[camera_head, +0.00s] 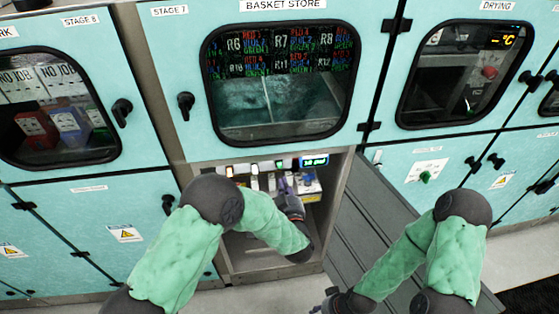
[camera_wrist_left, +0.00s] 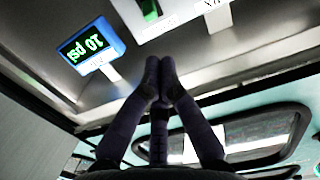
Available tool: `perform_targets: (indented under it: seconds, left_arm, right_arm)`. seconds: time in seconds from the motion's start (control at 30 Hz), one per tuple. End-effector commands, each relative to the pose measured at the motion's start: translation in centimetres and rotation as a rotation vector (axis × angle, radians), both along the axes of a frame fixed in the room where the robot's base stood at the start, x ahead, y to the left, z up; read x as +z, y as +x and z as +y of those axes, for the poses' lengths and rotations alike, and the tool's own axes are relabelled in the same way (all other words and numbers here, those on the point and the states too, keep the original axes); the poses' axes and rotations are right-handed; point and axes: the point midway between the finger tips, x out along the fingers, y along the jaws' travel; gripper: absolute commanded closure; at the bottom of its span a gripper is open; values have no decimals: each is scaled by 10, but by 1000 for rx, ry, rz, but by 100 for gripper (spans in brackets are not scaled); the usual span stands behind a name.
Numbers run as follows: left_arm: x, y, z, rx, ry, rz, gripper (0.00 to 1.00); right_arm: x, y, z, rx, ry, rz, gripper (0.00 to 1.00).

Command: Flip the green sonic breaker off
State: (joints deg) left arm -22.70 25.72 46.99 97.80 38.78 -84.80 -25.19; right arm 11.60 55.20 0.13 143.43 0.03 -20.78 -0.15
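A small green-lit switch (camera_head: 279,164), which seems to be the green sonic breaker, sits in a row at the top of the open compartment below the basket store window. In the left wrist view a green part (camera_wrist_left: 150,10) on a white housing shows at the top edge, partly cut off. My left gripper (camera_head: 285,186) reaches into the compartment just below the switch. In the left wrist view its fingertips (camera_wrist_left: 160,70) meet with nothing visible between them, apart from the green part. My right gripper (camera_head: 338,299) is low at the bottom edge, too dark to read.
A grey open door (camera_head: 365,225) hangs right of the compartment.

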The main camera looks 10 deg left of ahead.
Motion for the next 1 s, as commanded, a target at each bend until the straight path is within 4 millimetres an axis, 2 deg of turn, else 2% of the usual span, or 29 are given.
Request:
perform_targets:
  seconds: [0.47, 0.57, 1.0]
  left_arm:
    - [3, 4, 1, 7, 3, -10, 100]
    - [2, 13, 4, 7, 3, -12, 100]
    - [-2, 80, 23, 7, 2, -11, 100]
  right_arm:
    - [-1, 0, 0, 0, 0, 0, 60]
    - [-3, 0, 0, 0, 0, 0, 60]
    - [-16, 0, 0, 0, 0, 0, 60]
